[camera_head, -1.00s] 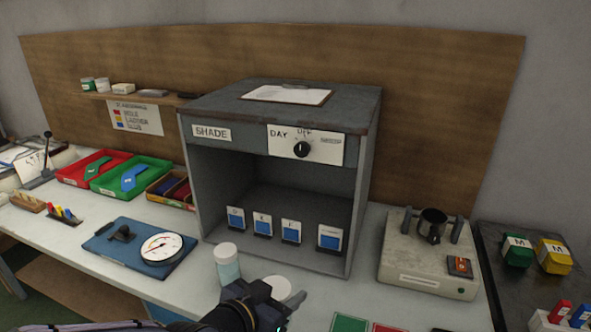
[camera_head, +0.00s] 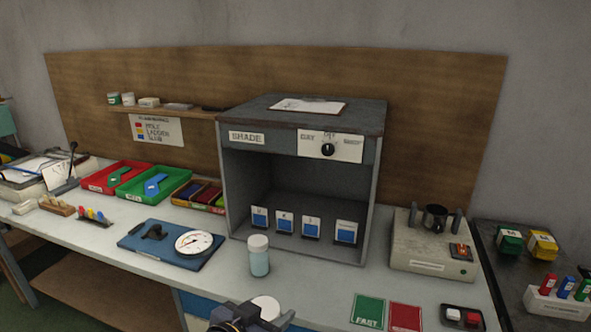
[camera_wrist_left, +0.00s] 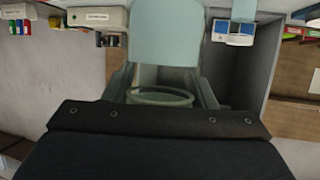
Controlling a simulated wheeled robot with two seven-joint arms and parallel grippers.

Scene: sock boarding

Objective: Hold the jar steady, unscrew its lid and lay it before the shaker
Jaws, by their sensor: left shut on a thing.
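My left gripper (camera_head: 245,320) is at the bottom edge in the head view, shut on a jar. There only its round white top (camera_head: 266,306) shows; the body is hidden or out of frame. A second jar (camera_head: 259,260), teal with a white top, stands upright on the bench beyond the gripper. The grey machine with a black cup, likely the shaker (camera_head: 428,261), stands at the right. My right gripper is not in view.
The open grey shade cabinet (camera_head: 300,115) with blue cards stands at the back. A blue board with a dial gauge (camera_head: 194,242) lies to the left.

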